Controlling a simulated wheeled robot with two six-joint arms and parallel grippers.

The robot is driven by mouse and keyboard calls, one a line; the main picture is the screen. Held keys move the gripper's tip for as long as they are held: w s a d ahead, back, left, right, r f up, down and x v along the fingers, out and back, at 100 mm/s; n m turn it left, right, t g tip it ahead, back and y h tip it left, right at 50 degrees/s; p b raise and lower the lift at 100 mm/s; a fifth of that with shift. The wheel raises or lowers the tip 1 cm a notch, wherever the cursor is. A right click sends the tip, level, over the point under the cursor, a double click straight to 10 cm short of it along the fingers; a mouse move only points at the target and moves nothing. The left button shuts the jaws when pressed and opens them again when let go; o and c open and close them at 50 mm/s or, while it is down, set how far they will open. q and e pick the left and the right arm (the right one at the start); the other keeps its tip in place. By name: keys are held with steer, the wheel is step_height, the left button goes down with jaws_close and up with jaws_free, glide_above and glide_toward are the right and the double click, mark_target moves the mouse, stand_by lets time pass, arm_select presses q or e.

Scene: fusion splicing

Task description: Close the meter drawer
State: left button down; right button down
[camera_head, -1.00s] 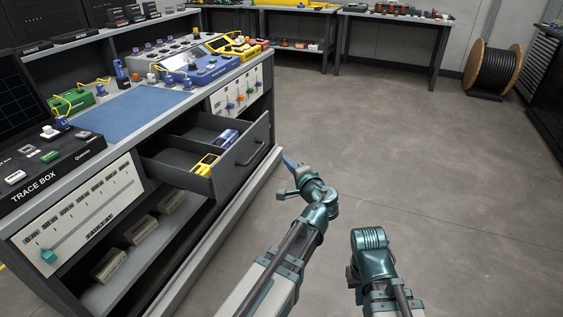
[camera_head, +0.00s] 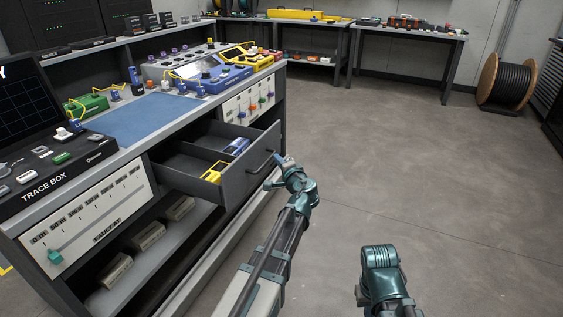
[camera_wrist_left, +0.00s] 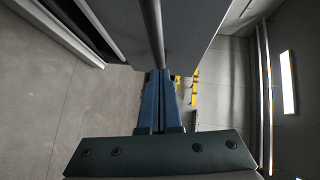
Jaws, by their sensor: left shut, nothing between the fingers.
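The meter drawer (camera_head: 236,186) stands pulled out from the bench, with a dark front and a bar handle (camera_head: 262,164). A yellow meter (camera_head: 212,173) and a blue meter (camera_head: 236,147) lie in it. My left gripper (camera_head: 270,185) is at the outer side of the drawer front, close to the handle. In the left wrist view its blue fingers (camera_wrist_left: 158,85) are shut with nothing between them, and their tips overlap the handle bar (camera_wrist_left: 152,25); contact cannot be told. My right arm shows at the lower right, but its gripper does not.
The bench (camera_head: 140,125) carries a blue mat (camera_head: 138,120), a trace box (camera_head: 55,172) and several instruments. A lower shelf (camera_head: 150,262) under the drawer holds several boxes. The floor (camera_head: 400,180) right of the drawer is clear. A cable reel (camera_head: 507,80) stands far right.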

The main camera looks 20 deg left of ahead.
arm_select(q)
steer(key=a, duration=0.9)
steer(key=w+a, duration=0.1)
steer(key=a, duration=0.9)
steer(key=w+a, duration=0.1)
steer(key=a, duration=0.8)
steer(key=shift+w+a, duration=0.15)
steer(key=shift+a, duration=0.7)
arm_select(e)
steer(key=shift+d, duration=0.1)
